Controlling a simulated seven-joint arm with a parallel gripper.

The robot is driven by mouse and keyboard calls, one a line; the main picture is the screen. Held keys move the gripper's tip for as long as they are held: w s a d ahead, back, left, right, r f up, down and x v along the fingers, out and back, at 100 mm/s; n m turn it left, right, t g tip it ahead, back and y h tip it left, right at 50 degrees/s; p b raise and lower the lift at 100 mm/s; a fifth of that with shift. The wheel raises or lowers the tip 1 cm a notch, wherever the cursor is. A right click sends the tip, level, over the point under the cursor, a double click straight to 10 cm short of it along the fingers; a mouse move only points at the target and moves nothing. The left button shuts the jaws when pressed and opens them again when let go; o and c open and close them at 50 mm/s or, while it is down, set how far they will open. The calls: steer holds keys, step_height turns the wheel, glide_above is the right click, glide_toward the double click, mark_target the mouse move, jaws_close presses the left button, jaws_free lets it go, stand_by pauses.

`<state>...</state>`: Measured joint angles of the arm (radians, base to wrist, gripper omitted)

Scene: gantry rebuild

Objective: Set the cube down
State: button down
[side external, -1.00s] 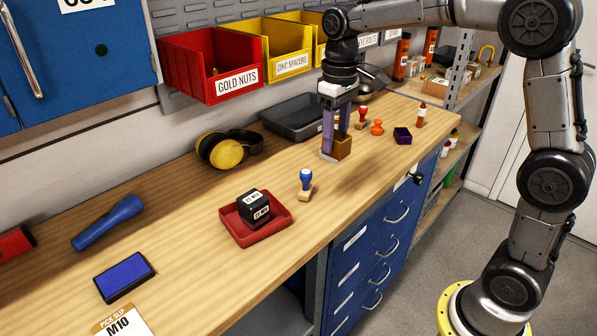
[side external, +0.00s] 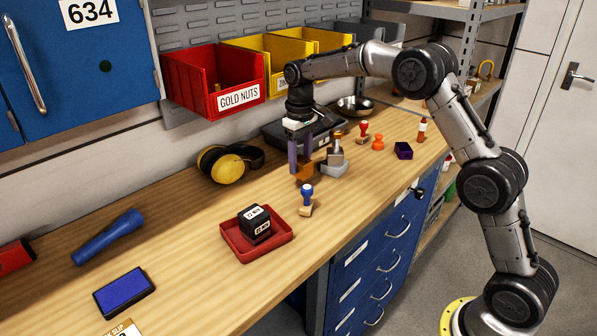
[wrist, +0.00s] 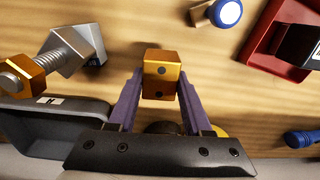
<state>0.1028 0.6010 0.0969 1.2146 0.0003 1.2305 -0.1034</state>
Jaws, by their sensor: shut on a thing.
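My gripper (side external: 302,168) has two purple fingers and points down over the wooden bench. It is shut on a gold-orange cube (side external: 305,171). In the wrist view the cube (wrist: 161,72) sits between the fingertips (wrist: 160,88), with dark dots on one face. The cube is low over the bench, behind a blue-knobbed stamp (side external: 307,198) in the side view. I cannot tell whether its underside touches the wood.
A grey bolt with a gold nut (side external: 335,160) stands close right of the cube. A red tray (side external: 236,240) holding a black labelled block lies front left. Yellow earmuffs (side external: 222,162) and a dark scale-like tray (side external: 278,134) are behind. Bare wood lies left of the stamp.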

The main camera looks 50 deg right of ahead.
mark_target(299, 172)
steer(key=shift+w+f, duration=0.4)
steer(key=shift+f, duration=1.45)
steer(key=shift+f, duration=0.15)
steer(key=shift+c, duration=1.7)
jaws_free()
